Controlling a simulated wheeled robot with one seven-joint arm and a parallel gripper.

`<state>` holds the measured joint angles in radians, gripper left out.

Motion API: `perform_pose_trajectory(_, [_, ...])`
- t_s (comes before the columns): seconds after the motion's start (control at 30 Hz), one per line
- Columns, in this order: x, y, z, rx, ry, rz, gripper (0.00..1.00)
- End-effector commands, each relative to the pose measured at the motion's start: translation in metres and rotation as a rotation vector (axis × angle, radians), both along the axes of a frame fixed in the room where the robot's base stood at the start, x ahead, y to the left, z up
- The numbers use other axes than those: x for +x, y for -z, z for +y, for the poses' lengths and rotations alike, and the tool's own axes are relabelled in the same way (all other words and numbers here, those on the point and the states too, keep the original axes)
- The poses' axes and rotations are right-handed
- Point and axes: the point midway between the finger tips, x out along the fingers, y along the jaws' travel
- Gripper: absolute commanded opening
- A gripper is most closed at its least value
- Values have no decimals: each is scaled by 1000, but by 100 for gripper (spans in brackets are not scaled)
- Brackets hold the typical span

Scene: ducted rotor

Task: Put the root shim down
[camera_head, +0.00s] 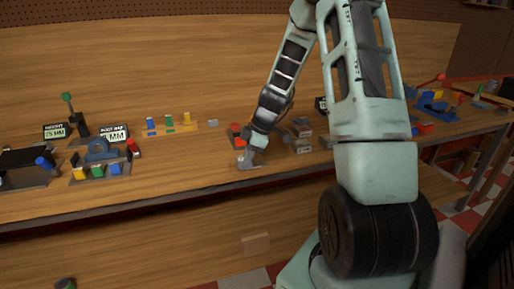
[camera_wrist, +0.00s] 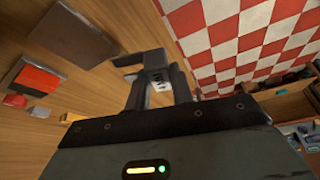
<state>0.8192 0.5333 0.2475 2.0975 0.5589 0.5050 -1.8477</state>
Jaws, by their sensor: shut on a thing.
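My gripper (camera_head: 248,163) is low over the front part of the wooden bench, near its edge. In the wrist view my gripper (camera_wrist: 157,88) has its fingers shut on a small grey piece, which I take as the root shim (camera_wrist: 155,66). It is partly hidden by the fingers. In the head view the piece is too small to tell apart from the gripper. I cannot tell whether it touches the bench.
A red block (camera_wrist: 36,79) on a pale pad and a grey plate (camera_wrist: 78,34) lie beside my gripper. Several grey blocks (camera_head: 302,130) stand right of it. A rack with coloured pieces (camera_head: 97,160) stands left. Bare bench (camera_head: 185,175) lies between.

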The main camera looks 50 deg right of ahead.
Motion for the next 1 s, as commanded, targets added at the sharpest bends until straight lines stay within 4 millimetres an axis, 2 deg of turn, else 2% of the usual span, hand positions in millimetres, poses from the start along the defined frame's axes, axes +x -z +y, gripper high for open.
perform_pose_trajectory(0.3, [8,40,81,6,290,7,1])
perform_pose_trajectory(0.7, [18,87,175,1,646,7,1])
perform_pose_trajectory(0.83, [22,98,198,0,743,5,1])
perform_pose_trajectory(1.0, [25,99,195,2,741,-11,1])
